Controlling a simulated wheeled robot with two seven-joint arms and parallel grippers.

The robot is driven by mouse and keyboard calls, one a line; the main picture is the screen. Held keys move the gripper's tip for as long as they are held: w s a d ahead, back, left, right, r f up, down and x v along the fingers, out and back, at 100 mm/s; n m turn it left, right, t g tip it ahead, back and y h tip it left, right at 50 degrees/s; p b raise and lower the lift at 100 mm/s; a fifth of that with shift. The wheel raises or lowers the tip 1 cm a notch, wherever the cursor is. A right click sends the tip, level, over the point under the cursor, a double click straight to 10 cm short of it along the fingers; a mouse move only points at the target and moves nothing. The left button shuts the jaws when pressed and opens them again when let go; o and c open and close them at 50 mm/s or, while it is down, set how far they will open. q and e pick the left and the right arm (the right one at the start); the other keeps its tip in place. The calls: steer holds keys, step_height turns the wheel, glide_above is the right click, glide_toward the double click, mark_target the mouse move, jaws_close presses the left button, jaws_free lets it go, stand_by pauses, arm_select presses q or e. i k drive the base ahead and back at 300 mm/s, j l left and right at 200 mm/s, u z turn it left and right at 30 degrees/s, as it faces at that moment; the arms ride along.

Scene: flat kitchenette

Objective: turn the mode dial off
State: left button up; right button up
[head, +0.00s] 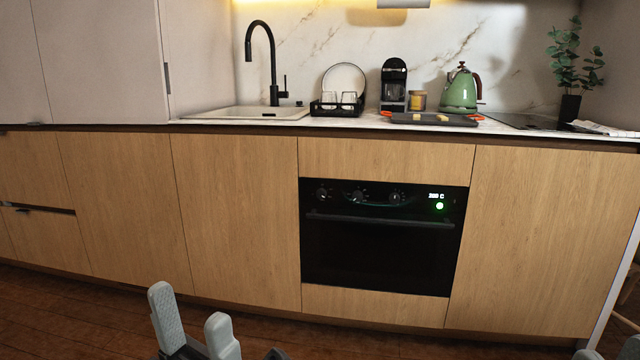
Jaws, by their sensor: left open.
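The black oven (380,250) is built into the wooden cabinet front. Its control panel has three round dials: a left dial (322,193), a middle dial (359,195) and a right dial (396,197). Their labels are too small to read, so I cannot tell which is the mode dial. A display (436,196) is lit, with a green light (439,206) below it. My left gripper (188,304) is open and empty, low in front of the cabinets, left of the oven and apart from it. Only the tips of my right gripper (608,352) show at the bottom right edge.
The oven handle (380,220) runs across the door below the dials. The countertop (345,121) above holds a dish rack (338,107), a coffee machine (394,85), a green kettle (460,92) and a tray (432,120). The wooden floor (60,310) before the cabinets looks clear.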

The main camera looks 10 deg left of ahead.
mark_target(321, 193)
steer(key=i+l, duration=0.1)
steer(key=i, duration=0.55)
steer(key=i+l, duration=0.15)
steer(key=i, duration=0.45)
steer(key=i+j+u, duration=0.05)
